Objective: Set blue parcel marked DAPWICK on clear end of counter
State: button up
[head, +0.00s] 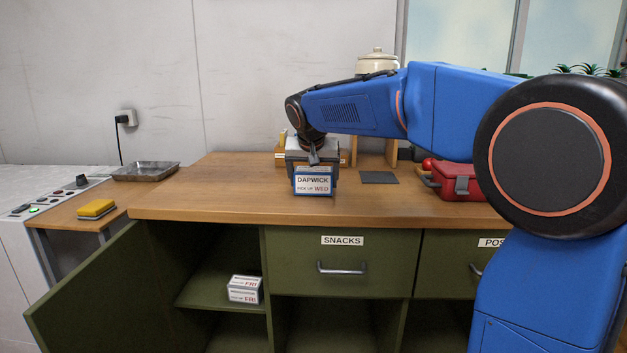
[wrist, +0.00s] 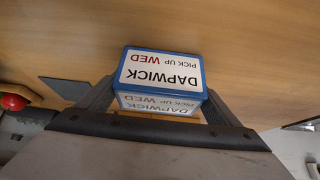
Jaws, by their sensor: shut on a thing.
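The blue parcel (head: 313,182) has white labels reading DAPWICK, PICK UP WED. It also shows in the wrist view (wrist: 160,77), between the two fingers. My gripper (head: 314,176) is shut on the parcel from above, near the front edge of the wooden counter (head: 230,195). The parcel is upright. I cannot tell whether its underside touches the counter top or is slightly above it. The counter to the left of the parcel is bare.
A dark mat (head: 379,178) and a red toolbox (head: 456,181) lie to the right. A cream jar (head: 377,62) stands behind my arm. Below, a green cupboard door (head: 90,295) hangs open, with white FRI parcels (head: 244,289) on a shelf. A metal tray (head: 146,171) is at left.

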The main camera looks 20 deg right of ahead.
jog(key=shift+f, duration=0.15)
jog(key=o, duration=1.1)
jog(key=v, duration=1.2)
jog(key=s+d+f+n, duration=0.1)
jog(key=s+d+f, duration=0.2)
jog(key=s+f, duration=0.6)
jog(key=s+d+f+n+g+y, duration=0.1)
jog(key=s+d+f, duration=0.2)
jog(key=s+f, duration=0.6)
jog(key=s+d+f+n+y, duration=0.1)
jog(key=s+d+f, duration=0.2)
jog(key=s+f, duration=0.7)
jog(key=s, duration=0.9)
jog(key=shift+s+n, duration=0.2)
jog(key=shift+n, duration=0.2)
jog(key=shift+f, duration=0.1)
